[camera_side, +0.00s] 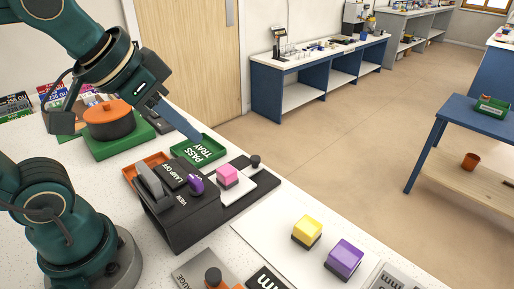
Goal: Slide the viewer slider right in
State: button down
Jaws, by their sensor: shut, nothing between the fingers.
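The viewer (188,222) is a dark box with a "LAMP OFF" panel and a "VIEW" label, standing on the white bench. Its slider (240,182) is a white plate that sticks out of the viewer to the right along a dark base. A pink block (228,175) sits on the slider, and a black knob (255,161) stands at its far end. A purple knob (195,186) is on the viewer beside the pink block. My gripper (197,139) is shut and empty, above the green pass tray (212,146), apart from the slider knob. How far above is hard to tell.
An orange tray (137,168) is partly hidden behind the viewer. Yellow (307,230) and purple (345,258) blocks sit on a white sheet (275,236). Gauges lie at the front edge.

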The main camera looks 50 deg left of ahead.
notch_tip(320, 180, up, 3)
send_over(223, 172)
jog(key=d, duration=0.4)
jog(key=w+a+f+g, duration=0.1)
jog(key=w+f, duration=0.1)
jog(key=w, duration=0.3)
jog(key=w+a+f, duration=0.2)
jog(key=w, duration=0.3)
jog(key=shift+n+g, duration=0.3)
jog(key=shift+g, duration=0.6)
jog(key=shift+s+a+f+x, duration=0.1)
jog(key=shift+s+a+x, duration=0.2)
jog(key=shift+x, duration=2.25)
jog(key=shift+s+a+f+x, duration=0.15)
jog(key=shift+s+x, duration=0.15)
jog(key=shift+x, duration=2.25)
jog(key=shift+s+a+f+x, duration=0.1)
jog(key=shift+s+a+x, duration=0.2)
jog(key=shift+x, duration=2.25)
jog(key=shift+s, duration=0.9)
jog(key=shift+s, duration=5.95)
jog(key=shift+d, duration=0.1)
